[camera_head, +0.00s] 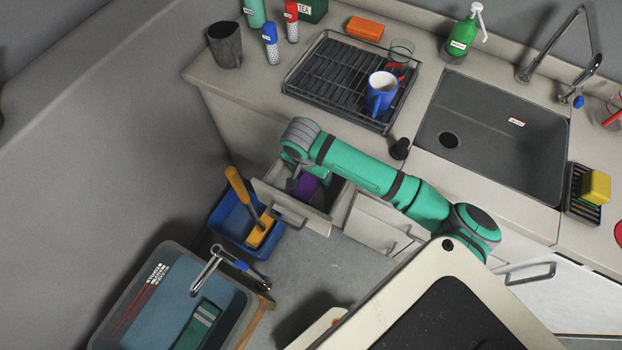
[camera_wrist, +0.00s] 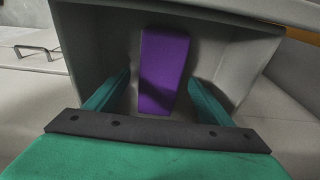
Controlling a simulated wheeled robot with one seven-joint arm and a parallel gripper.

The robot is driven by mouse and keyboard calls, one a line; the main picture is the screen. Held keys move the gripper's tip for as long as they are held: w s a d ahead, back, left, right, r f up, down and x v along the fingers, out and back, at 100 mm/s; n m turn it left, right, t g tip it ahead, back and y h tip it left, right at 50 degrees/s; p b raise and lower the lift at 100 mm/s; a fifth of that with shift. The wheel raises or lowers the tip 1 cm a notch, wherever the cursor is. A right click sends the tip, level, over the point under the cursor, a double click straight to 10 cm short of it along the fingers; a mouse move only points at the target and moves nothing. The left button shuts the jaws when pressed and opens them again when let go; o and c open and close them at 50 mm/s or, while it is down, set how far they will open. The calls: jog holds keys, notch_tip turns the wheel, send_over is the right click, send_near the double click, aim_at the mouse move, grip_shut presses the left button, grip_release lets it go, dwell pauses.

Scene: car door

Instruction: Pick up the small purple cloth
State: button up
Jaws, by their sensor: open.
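The small purple cloth (camera_wrist: 163,72) lies inside an open drawer, as a folded, block-like shape. It also shows in the head view (camera_head: 307,186), partly hidden by my arm. My gripper (camera_wrist: 160,90) reaches into the drawer with its two green fingers apart, one on each side of the cloth. Bare drawer floor shows between the cloth and both fingers, so they look clear of it. Whether the fingertips are at the cloth's height cannot be told. The open drawer (camera_head: 291,208) sits under the counter, with its front panel facing the lower left.
A blue bin (camera_head: 232,222) with an orange-handled brush stands just left of the drawer. A larger clear tub (camera_head: 170,300) is at the lower left. A dish rack (camera_head: 345,80) with a blue mug (camera_head: 381,95) stands on the counter above. Another drawer front (camera_head: 380,225) is to the right.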

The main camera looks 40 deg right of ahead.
jog(key=shift+d+f, duration=0.1)
jog(key=shift+f, duration=0.55)
jog(key=c, duration=1.2)
jog(key=shift+o, duration=0.2)
jog(key=shift+r, duration=0.1)
